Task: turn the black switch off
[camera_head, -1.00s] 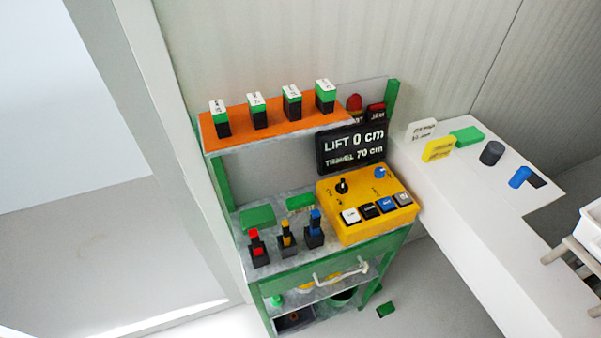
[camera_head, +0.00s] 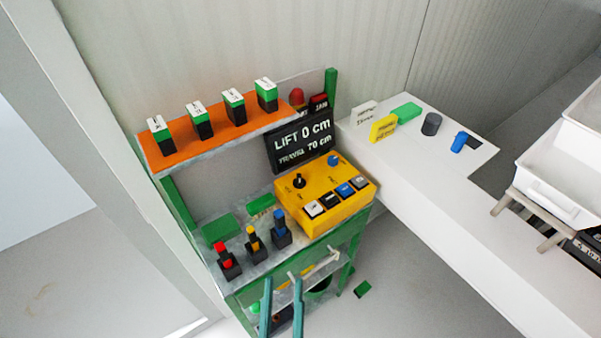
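The black switch (camera_head: 299,181) is a small upright knob on the top left of the yellow control box (camera_head: 290,197). The box sits on the right part of the green-framed bench. A blue knob (camera_head: 333,160) stands behind it to the right, and a row of white, black, blue and grey buttons lies along the front. My gripper (camera_head: 282,280) shows as two teal fingers at the bottom of the head view, apart and with nothing between them.
Red, yellow and blue levers (camera_head: 254,243) stand left of the box. An orange shelf (camera_head: 215,142) with several green-black blocks and a black display (camera_head: 301,141) are behind. A white counter (camera_head: 440,180) lies right.

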